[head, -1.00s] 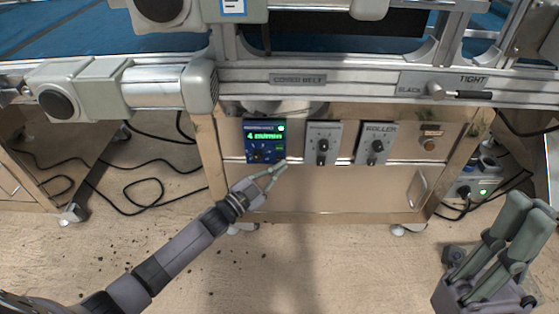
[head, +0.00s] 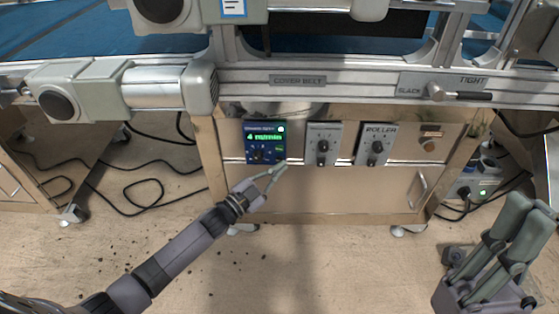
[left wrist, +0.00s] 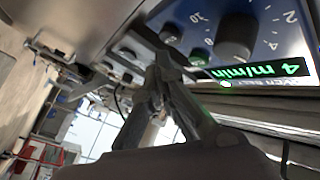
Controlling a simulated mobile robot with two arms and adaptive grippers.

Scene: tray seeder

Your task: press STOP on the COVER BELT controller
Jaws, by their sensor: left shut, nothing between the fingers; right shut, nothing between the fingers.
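I cannot read a STOP label. My left gripper (head: 281,167) is shut and empty, its tips just below the controller's lower right corner; its fingers (left wrist: 163,68) show near the green button. Contact cannot be told. My right gripper (head: 527,205) is shut and empty at the lower right.
A grey box with a knob (head: 323,144) and the ROLLER box (head: 375,145) stand to the right of the controller. A small box with an orange-lit part (head: 430,141) is further right. The SLACK/TIGHT lever (head: 460,94) is above. Cables (head: 145,195) lie on the floor.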

